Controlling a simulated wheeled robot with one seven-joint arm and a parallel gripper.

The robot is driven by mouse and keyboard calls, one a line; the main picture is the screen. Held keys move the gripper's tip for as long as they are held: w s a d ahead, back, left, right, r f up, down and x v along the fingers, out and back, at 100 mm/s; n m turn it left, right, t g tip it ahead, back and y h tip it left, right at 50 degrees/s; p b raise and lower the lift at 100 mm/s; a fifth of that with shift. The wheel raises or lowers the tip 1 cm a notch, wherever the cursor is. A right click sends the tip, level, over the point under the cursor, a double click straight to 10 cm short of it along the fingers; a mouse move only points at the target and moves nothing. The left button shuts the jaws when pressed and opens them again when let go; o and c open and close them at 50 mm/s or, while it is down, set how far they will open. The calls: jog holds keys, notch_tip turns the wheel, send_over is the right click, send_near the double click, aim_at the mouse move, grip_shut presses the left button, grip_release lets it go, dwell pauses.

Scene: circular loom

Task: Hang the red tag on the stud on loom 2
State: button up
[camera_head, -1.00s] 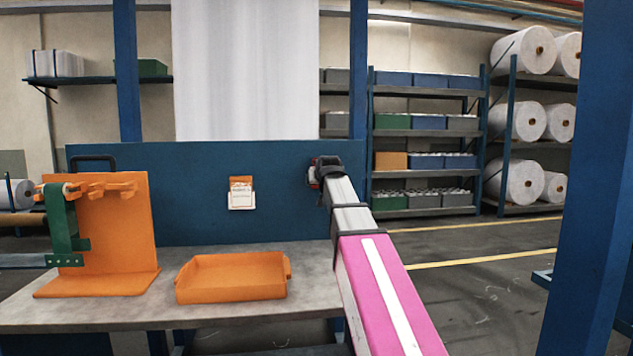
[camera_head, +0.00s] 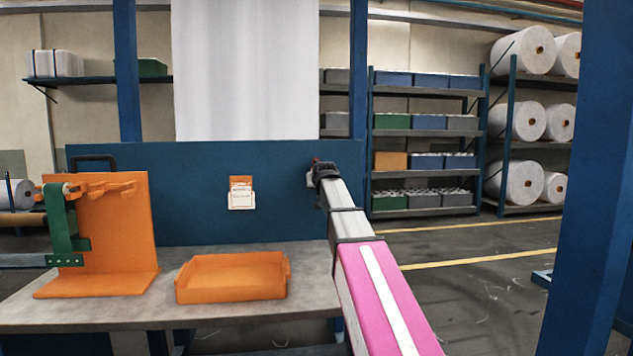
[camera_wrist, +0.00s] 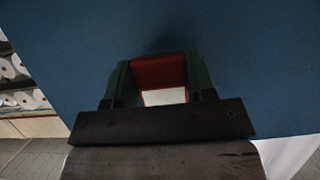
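My gripper (camera_head: 316,174) is at the right part of the blue loom panel (camera_head: 200,215), close to its face. In the wrist view, the two green fingers of my gripper (camera_wrist: 159,80) flank the red tag (camera_wrist: 158,72), which has a white lower part. The fingers appear shut on it. In the head view only a small bit of red and white shows at the gripper's tip. The stud is not visible; the tag and gripper may hide it. I cannot tell whether the tag touches the panel.
An orange-topped white tag (camera_head: 241,197) is on the panel left of my gripper. An orange tray (camera_head: 231,292) and an orange stand (camera_head: 125,245) with a green part are on the grey table (camera_head: 60,316). A blue post (camera_head: 590,180) stands at the right.

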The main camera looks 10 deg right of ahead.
jog(key=shift+c, duration=0.9)
jog(key=shift+s+r, duration=0.25)
jog(key=shift+s, duration=0.35)
jog(key=shift+s, duration=0.1)
jog(key=s, duration=0.4)
jog(key=shift+s+r, duration=0.3)
jog(key=shift+s, duration=0.1)
notch_tip(320, 180, down, 9)
jog(key=s, duration=0.1)
jog(key=shift+s+f, duration=0.2)
jog(key=shift+s, duration=0.05)
